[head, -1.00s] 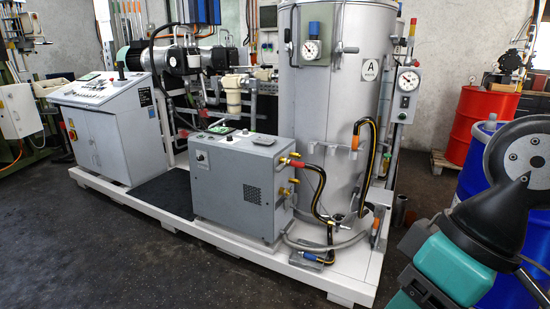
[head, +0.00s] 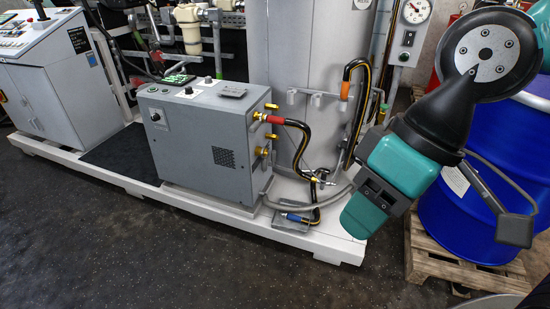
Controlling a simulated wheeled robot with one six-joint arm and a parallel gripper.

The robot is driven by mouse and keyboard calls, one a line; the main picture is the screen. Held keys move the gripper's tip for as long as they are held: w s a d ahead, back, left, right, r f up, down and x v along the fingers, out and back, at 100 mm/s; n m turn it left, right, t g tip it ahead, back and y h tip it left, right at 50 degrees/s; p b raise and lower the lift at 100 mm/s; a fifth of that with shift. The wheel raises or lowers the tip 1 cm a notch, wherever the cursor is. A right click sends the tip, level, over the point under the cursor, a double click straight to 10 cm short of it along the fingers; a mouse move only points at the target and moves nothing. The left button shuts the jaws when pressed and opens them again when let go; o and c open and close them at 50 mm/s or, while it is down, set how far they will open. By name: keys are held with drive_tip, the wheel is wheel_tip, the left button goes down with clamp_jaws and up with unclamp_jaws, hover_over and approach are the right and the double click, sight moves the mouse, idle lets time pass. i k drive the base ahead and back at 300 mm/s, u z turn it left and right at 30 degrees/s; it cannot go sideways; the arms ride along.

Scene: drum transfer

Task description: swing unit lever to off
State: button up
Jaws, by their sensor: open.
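The grey unit (head: 202,140) stands on the white skid, left of the middle in the head view. Small dark knobs (head: 188,91) and a flat dark fitting (head: 233,92) are on its top; I cannot tell which part is the lever or how it is set. My gripper (head: 375,193), teal and dark, hangs at the right, in front of the tank's lower right side. It is well to the right of the unit and apart from it in the picture. It is open, though its fingertips are hard to make out; nothing shows held.
Black hoses (head: 303,136) run from the unit's right side towards the grey tank (head: 290,50). A blue drum (head: 450,215) stands on a wooden pallet (head: 430,262) behind my arm. A control desk (head: 60,85) is at the left. The floor (head: 150,250) in front is clear.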

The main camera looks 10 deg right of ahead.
sight(273, 152)
drive_tip(key=k, duration=0.5)
drive_tip(key=z, duration=0.35)
drive_tip(key=i, duration=1.6)
drive_tip(key=u, duration=0.55)
